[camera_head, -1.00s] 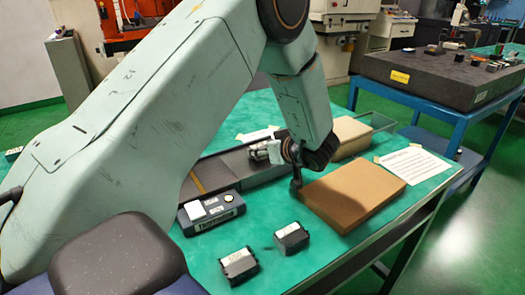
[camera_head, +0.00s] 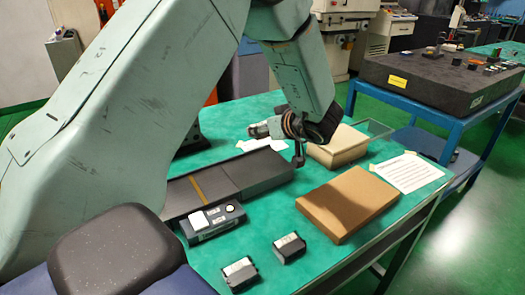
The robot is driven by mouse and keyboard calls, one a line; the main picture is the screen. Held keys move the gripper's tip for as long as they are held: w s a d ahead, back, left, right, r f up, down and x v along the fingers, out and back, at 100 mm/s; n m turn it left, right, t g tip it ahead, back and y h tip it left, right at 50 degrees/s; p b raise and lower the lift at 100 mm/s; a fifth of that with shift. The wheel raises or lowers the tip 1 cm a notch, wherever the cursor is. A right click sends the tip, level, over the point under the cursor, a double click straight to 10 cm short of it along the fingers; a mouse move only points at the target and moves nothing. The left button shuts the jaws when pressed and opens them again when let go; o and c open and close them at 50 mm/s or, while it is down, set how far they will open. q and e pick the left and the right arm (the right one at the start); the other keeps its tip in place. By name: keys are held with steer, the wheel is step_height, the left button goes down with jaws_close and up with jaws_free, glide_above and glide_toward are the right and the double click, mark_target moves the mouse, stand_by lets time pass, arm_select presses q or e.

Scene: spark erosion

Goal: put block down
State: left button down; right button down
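My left arm comes in from the left and ends in the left gripper (camera_head: 299,156) above the green table, by the right end of a long dark grey block (camera_head: 255,171). Only a thin dark part of the gripper shows below the wrist; I cannot tell whether its fingers are open or hold anything. Two small dark blocks with pale tops, a left one (camera_head: 240,273) and a right one (camera_head: 289,247), sit apart at the front of the table. A brown flat block or box (camera_head: 347,203) lies to the right. My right gripper is not in view.
A dark device with a white square and a round button (camera_head: 212,222) lies before the long block. A tan box (camera_head: 337,147) stands behind the gripper, and a taped paper (camera_head: 407,171) lies at right. Green table surface (camera_head: 255,225) is clear around the small blocks.

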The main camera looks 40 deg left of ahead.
arm_select(q)
steer(key=p, duration=0.2)
steer(key=shift+s+r+p, duration=0.1)
steer(key=shift+r+p, duration=0.25)
steer(key=shift+p, duration=0.05)
steer(key=b, duration=0.1)
glide_above(264, 167)
step_height(264, 167, down, 7)
steer(key=shift+r, duration=0.2)
step_height(264, 167, down, 3)
steer(key=shift+f+b, duration=0.15)
steer(key=shift+b, duration=0.4)
steer(key=shift+f, duration=0.25)
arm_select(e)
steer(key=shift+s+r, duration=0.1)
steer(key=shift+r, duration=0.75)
arm_select(q)
steer(key=c, duration=0.9)
jaws_free()
steer(key=shift+d+f, duration=0.1)
steer(key=shift+f, duration=0.05)
steer(key=o, duration=0.5)
steer(key=shift+c, duration=0.2)
